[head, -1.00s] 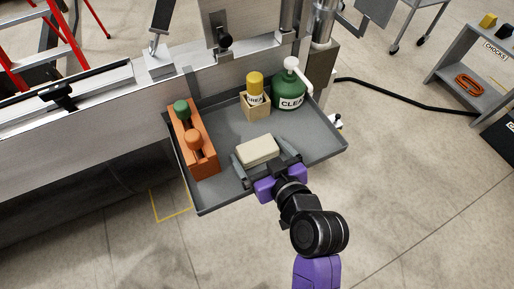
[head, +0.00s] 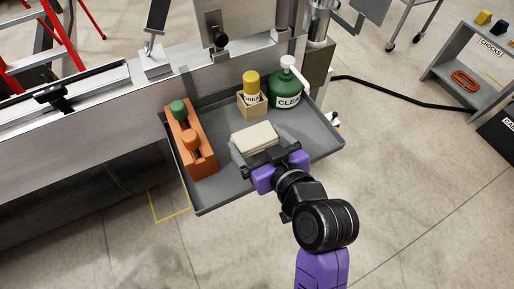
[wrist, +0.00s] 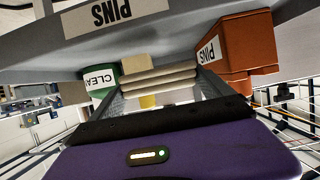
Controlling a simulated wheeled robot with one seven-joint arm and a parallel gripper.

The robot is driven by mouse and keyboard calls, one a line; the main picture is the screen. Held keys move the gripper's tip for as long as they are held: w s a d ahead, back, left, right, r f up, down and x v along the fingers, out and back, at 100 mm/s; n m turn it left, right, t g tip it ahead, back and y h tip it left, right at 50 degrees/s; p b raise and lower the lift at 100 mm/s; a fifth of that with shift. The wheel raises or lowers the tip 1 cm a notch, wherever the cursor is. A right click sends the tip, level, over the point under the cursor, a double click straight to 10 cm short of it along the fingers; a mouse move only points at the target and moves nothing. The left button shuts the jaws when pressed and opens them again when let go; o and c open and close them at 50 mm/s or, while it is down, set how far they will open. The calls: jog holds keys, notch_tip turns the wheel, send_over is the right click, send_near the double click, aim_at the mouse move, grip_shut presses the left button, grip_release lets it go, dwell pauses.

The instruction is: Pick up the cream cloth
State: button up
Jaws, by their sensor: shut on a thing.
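The cream cloth (head: 255,137) is a folded, block-like stack over the front middle of the grey tray (head: 232,188). My gripper (head: 257,146) reaches in from the front right with its purple body and is shut on the cloth, one grey finger at each side. In the wrist view the cloth's folded layers (wrist: 150,82) show between the fingers. The head view does not clearly show whether the cloth touches the tray floor or is just above it.
An orange holder (head: 193,140) with green and orange-topped tools stands left on the tray. A yellow-capped bottle (head: 250,84) in a wooden box and a green cleaner bottle (head: 287,90) stand behind. The tray's right side is clear.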

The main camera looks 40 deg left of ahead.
aim_at(257, 141)
notch_tip(257, 141, up, 15)
